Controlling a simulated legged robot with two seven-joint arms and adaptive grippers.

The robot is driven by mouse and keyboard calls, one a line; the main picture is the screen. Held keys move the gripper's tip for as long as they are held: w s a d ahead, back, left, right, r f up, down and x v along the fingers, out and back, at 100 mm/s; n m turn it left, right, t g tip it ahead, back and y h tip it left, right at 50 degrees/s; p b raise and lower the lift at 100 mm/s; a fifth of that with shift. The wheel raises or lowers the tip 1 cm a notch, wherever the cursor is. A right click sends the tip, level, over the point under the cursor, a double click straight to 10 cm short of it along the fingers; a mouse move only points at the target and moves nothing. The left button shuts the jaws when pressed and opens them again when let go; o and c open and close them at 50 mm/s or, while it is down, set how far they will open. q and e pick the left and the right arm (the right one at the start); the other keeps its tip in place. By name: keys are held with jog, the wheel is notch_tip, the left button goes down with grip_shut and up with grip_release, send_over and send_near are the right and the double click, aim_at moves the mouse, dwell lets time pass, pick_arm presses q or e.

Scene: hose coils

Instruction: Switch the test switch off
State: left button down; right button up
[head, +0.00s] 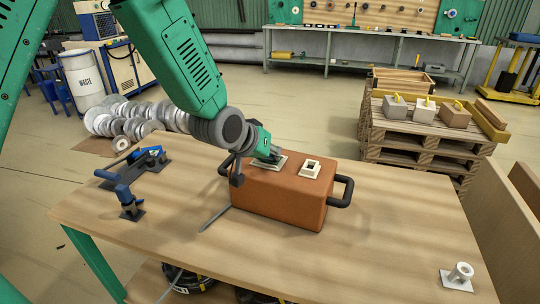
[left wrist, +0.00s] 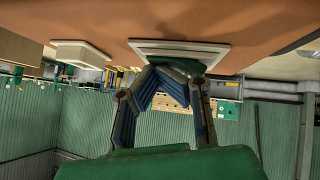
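An orange-brown box (head: 295,207) with black side handles stands on the wooden table. Two pale switch plates are on its top: one at my left gripper (head: 274,156), and another switch plate (head: 310,169) to its right with a dark centre. Which one is the test switch I cannot tell. In the left wrist view the near switch plate (left wrist: 178,48) is right at my fingertips, and the other plate (left wrist: 80,53) is to the left. My left fingers converge and look shut, with nothing seen between them. Contact with the rocker is hidden. My right gripper is not in view.
A white fitting (head: 459,275) is at the right corner. Stacked pallets (head: 420,150) stand beyond the table.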

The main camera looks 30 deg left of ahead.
pick_arm(q)
jog(key=shift+s+a+p, duration=0.15)
jog(key=shift+a+p, duration=0.05)
jog(key=shift+a, duration=0.4)
jog(key=shift+s+a+p, duration=0.15)
jog(key=shift+a, duration=0.45)
